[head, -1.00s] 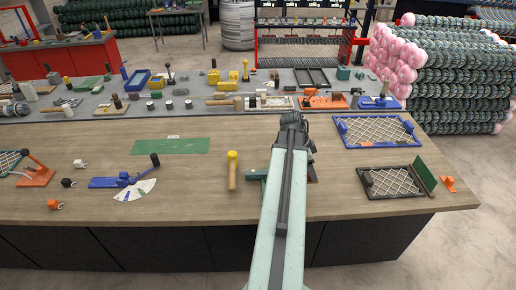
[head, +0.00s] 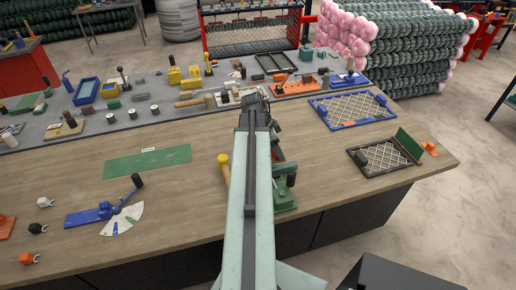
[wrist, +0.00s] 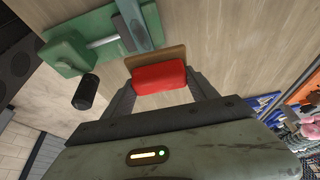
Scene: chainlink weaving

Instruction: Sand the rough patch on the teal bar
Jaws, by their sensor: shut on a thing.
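My gripper (wrist: 160,84) is shut on a red block (wrist: 157,77) with a brown layer (wrist: 155,56) on its far side, which looks like a sanding block. In the wrist view a green vise (wrist: 65,50) with a steel rod and black handle (wrist: 85,92) stands just left of the block, apart from it. A grey-teal piece (wrist: 132,22) at the vise's jaw seems to be the teal bar; I cannot make out its rough patch. In the head view the vise (head: 285,192) shows right of my arm, partly hidden by it. My fingers are not clear there.
A yellow-headed mallet (head: 224,172) lies left of my arm, partly covered. A green mat (head: 148,160) and a blue lever tool (head: 103,213) lie further left. Framed mesh panels (head: 350,110) lie to the right. Bare wood lies between.

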